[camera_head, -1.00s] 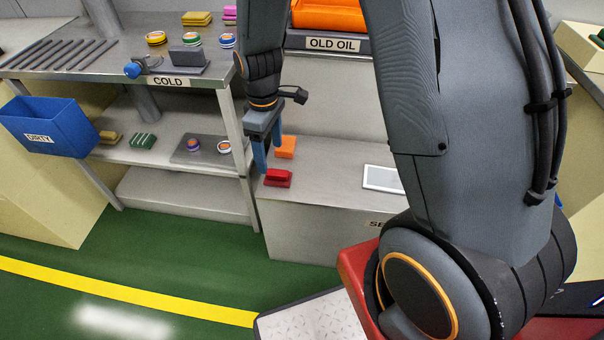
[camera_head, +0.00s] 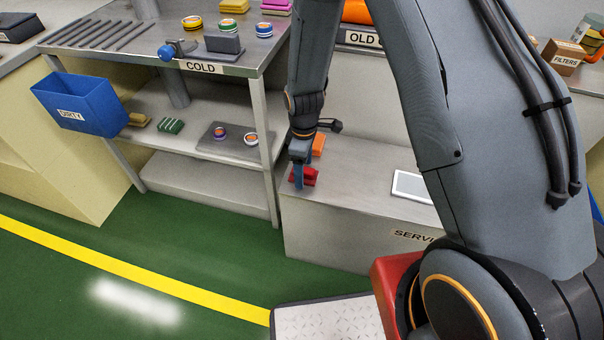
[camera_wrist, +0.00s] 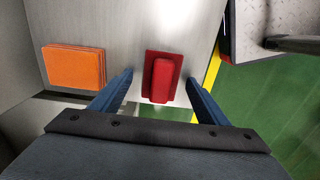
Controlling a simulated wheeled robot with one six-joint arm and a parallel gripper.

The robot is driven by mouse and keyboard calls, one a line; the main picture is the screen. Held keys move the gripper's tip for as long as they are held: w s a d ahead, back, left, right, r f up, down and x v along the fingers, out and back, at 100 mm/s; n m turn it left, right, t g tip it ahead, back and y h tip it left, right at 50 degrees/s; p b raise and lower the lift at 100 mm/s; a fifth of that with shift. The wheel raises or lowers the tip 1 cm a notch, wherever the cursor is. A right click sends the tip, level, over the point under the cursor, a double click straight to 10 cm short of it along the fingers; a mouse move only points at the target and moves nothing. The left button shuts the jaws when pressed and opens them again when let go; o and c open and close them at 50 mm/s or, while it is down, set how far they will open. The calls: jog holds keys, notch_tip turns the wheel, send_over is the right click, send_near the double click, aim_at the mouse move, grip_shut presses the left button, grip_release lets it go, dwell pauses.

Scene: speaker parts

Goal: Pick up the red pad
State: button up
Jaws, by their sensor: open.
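The red pad (camera_wrist: 162,78) lies on the grey service bench, with a raised ridge along its middle. It lies ahead of and between the blue fingers of my gripper (camera_wrist: 157,95) in the wrist view. The fingers are open, with clear space on both sides of the pad. In the head view the red pad (camera_head: 311,177) is partly hidden behind the fingers of my gripper (camera_head: 298,178). I cannot tell whether a finger touches it.
An orange pad (camera_wrist: 75,67) lies to the left of the red pad in the wrist view. A white tablet-like panel (camera_head: 412,187) lies on the service bench (camera_head: 350,210). The COLD shelf (camera_head: 262,120) stands close on the left. The bench edge is near the red pad.

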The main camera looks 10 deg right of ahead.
jog(key=shift+f, duration=0.3)
jog(key=c, duration=1.2)
jog(key=shift+c, duration=0.2)
jog(key=shift+r, duration=0.2)
notch_tip(320, 180, up, 10)
jog(key=shift+f, duration=0.15)
